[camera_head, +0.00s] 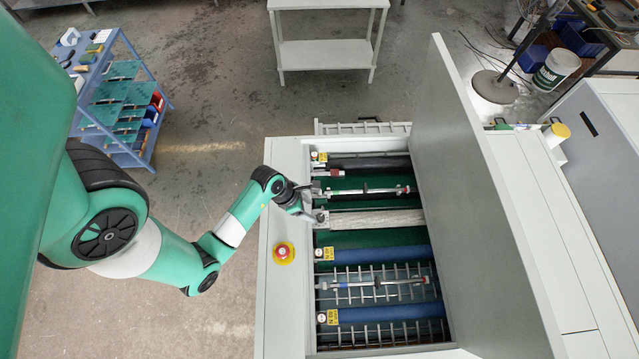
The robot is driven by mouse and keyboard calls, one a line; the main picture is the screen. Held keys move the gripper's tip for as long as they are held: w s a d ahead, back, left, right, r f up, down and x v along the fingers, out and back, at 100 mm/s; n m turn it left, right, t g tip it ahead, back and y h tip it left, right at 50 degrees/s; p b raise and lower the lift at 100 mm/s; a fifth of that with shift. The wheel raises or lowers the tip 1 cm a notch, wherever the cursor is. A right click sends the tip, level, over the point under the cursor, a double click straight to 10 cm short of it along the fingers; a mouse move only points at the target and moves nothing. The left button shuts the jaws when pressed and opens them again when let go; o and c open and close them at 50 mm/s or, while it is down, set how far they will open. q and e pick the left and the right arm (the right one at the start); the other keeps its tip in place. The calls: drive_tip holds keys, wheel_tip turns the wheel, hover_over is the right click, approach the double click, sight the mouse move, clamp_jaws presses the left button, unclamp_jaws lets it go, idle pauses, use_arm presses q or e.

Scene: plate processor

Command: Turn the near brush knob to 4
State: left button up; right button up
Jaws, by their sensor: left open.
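The open plate processor (276,320) shows its row of rollers. A pale, bristly-looking roller (380,218) lies across the middle of the bay. A small metallic fitting (322,217) at its left end looks like a brush knob; its scale and setting are too small to read. My left gripper (313,211) is open at the bay's left edge, close to this fitting. The jaws partly hide the area, and I cannot tell whether they touch or surround it. My right gripper is not in view.
Blue rollers (385,254) with yellow tags and a spray bar (368,190) cross the bay. A red emergency button (282,251) sits on the left rim, near my forearm. The raised lid (480,190) walls off the right side. A blue cart (125,105) stands far left.

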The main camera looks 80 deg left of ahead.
sight(320, 216)
use_arm(q)
drive_tip(key=x, duration=0.8)
clamp_jaws()
